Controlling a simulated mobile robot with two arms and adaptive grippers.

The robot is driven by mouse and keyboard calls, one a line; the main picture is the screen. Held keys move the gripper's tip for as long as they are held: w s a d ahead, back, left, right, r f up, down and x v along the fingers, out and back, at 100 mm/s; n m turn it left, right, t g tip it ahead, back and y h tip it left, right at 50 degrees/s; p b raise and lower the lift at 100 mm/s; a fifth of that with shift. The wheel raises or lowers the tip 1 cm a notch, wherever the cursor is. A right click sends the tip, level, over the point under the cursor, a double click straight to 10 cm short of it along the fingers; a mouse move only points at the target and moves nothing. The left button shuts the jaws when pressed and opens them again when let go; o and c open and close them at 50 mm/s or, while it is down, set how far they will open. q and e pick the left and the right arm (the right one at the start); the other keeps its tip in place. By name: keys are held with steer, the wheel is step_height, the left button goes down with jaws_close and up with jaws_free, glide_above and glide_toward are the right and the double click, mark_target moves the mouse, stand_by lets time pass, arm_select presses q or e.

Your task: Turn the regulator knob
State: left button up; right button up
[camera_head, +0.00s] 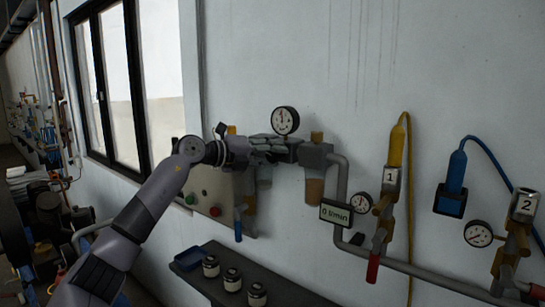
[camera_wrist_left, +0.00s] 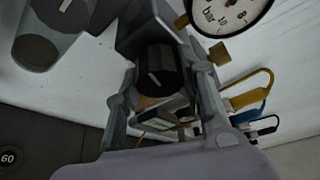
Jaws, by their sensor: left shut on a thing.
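The regulator (camera_head: 289,151) is on the wall pipework, with a round pressure gauge (camera_head: 285,121) on top. The gauge also shows at the top right of the left wrist view (camera_wrist_left: 228,14). My left gripper (camera_head: 268,147) reaches in from the left at the regulator's near side. In the left wrist view, the black regulator knob (camera_wrist_left: 158,72) with a white mark line is between the two fingers of my left gripper (camera_wrist_left: 163,68), which is shut on it. The head view hides the knob behind the fingers. My right gripper is in neither view.
A dark shelf (camera_head: 282,291) with several small jars is below. A display reading 0 l/min (camera_head: 336,214) is right of the regulator. A yellow fitting (camera_head: 397,147) and a blue fitting (camera_head: 457,171) hang further right. A window (camera_head: 110,85) is at left.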

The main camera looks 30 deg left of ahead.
arm_select(q)
steer(key=shift+a+n, duration=0.1)
steer(key=shift+n, duration=0.4)
steer(key=o, duration=1.1)
steer(key=shift+s, duration=0.15)
steer(key=shift+v, duration=5.8)
steer(key=shift+a+f, duration=0.1)
steer(key=shift+a, duration=0.05)
